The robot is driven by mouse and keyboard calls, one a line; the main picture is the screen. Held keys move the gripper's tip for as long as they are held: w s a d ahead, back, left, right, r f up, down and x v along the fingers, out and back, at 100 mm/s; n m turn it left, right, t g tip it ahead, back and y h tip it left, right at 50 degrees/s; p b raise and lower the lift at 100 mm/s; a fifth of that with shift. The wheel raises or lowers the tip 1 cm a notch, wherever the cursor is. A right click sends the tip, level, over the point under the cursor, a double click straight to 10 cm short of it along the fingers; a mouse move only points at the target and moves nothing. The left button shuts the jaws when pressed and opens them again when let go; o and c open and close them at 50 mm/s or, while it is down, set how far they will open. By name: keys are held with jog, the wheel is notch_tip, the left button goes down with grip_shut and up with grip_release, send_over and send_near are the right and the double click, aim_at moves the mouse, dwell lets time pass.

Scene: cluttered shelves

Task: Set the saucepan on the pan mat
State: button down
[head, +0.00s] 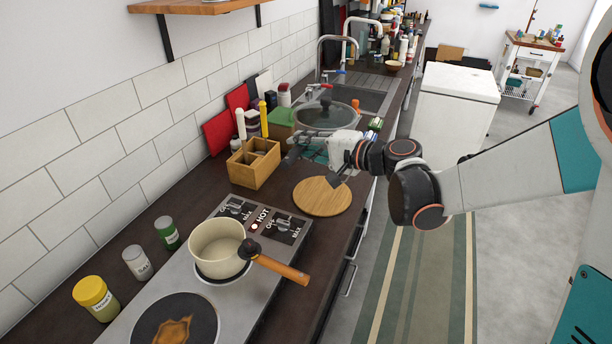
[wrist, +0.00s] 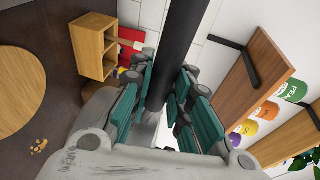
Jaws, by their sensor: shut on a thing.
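A cream saucepan (head: 217,248) stands upright on the hob, its wooden handle (head: 282,269) pointing right. A round wooden board (head: 322,196), which looks like the pan mat, lies bare on the counter beyond the hob; a round wooden disc also shows in the wrist view (wrist: 15,92). My gripper (head: 300,148) is above the counter beyond the board, well away from the saucepan. In the wrist view its teal pads are closed around a thick black bar (wrist: 185,50). The bar runs out of the top of that view, so I cannot tell what it belongs to.
A wooden box (head: 254,166) stands left of the board, near the wall. A wide glass-lidded pan (head: 327,116) is behind my gripper by the sink. Jars (head: 96,298) line the hob's left side. A dark round pan or plate (head: 175,325) with a brown patch is in front.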

notch_tip(320, 180, down, 19)
jog(key=b, duration=0.7)
jog(key=shift+f, duration=0.1)
jog(key=c, duration=1.9)
grip_release()
jog(key=shift+f, duration=0.1)
jog(key=o, duration=0.4)
jog(key=p+v, duration=0.3)
jog(key=v, duration=0.9)
jog(key=shift+r, duration=0.25)
